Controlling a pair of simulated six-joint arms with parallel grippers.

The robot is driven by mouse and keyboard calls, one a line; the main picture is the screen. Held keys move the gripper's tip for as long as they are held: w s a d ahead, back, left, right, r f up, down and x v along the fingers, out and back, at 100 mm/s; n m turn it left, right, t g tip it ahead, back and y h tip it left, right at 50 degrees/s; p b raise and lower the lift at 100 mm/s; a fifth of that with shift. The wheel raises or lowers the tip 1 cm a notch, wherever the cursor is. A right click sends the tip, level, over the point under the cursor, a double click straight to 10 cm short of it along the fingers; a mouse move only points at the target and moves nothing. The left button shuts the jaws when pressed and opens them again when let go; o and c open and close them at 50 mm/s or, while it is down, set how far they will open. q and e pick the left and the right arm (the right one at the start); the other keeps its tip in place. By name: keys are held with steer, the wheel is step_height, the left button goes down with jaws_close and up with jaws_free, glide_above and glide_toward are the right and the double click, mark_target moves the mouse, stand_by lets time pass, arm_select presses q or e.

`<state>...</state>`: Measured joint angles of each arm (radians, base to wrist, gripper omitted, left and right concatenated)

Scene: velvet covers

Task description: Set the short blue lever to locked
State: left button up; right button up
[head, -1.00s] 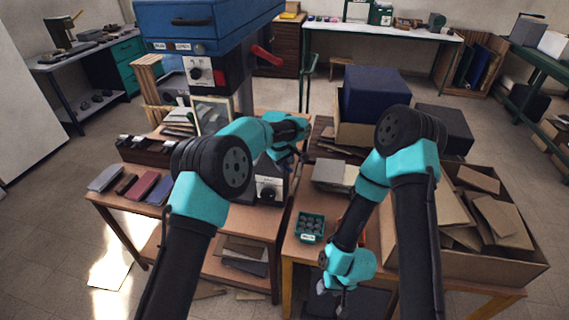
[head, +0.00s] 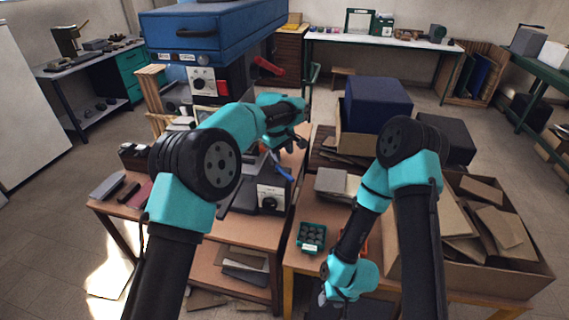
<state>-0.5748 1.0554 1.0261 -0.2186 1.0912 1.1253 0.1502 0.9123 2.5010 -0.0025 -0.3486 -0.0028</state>
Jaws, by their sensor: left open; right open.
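The short blue lever (head: 281,171) shows on the dark machine on the left table, above a white dial plate (head: 270,198). It is tilted, and its lower end is hard to make out. My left gripper (head: 299,142) is open, just above and beyond the lever, and looks apart from it. Its fingers are small and partly hidden by my own wrist. My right gripper (head: 334,297) is open and low at the front of the right table, far from the lever. Any locked marking is too small to read.
A large blue press head (head: 210,35) with a red handle (head: 268,66) stands behind my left arm. A green tray of round parts (head: 312,237) and a cardboard box of sheets (head: 490,265) are on the right table. Fabric samples (head: 107,187) lie at left.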

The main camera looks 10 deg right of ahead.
arm_select(q)
step_height(320, 180, up, 7)
steer(key=a, duration=0.1)
steer(key=shift+s, duration=0.3)
steer(key=shift+a, duration=0.1)
